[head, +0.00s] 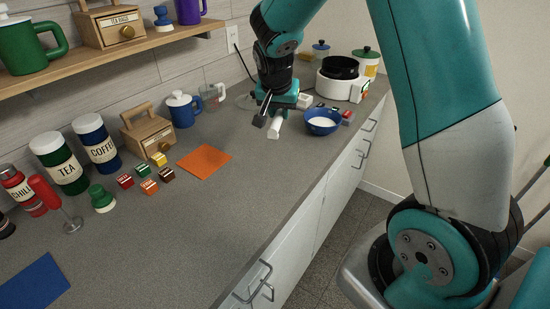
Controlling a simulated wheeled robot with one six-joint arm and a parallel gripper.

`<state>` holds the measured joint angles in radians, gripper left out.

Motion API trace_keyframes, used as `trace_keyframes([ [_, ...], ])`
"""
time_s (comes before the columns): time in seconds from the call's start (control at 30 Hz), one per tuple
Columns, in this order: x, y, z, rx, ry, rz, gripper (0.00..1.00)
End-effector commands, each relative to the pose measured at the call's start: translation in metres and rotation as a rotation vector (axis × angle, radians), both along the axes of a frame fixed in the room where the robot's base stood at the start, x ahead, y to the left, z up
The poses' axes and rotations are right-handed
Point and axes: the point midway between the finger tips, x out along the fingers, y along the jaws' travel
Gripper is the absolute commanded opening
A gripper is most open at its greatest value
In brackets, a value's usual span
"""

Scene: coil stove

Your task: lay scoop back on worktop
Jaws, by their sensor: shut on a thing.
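My gripper (267,112) is low over the far part of the grey worktop (235,205), left of a blue bowl (322,122) with white contents. It is shut on what looks like the scoop (275,129), a small white piece showing just below and beside the fingers. The rest of the scoop is hidden by the gripper. I cannot tell whether the scoop touches the worktop.
A white stove (343,88) with a black pan stands behind the bowl. Small blocks lie near the bowl. A clear measuring cup (213,96), blue pot (183,109) and wooden box (146,132) line the wall.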

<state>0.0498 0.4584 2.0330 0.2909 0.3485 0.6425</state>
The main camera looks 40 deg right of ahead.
Motion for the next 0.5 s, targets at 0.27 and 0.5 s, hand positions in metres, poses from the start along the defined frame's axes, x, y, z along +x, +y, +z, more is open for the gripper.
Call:
trace_keyframes([
  [0.27, -0.002, -0.001, -0.08, 0.0, 0.009, 0.0, 0.0],
  [0.5, 0.0, 0.0, -0.123, 0.0, 0.003, 0.002, 0.0],
])
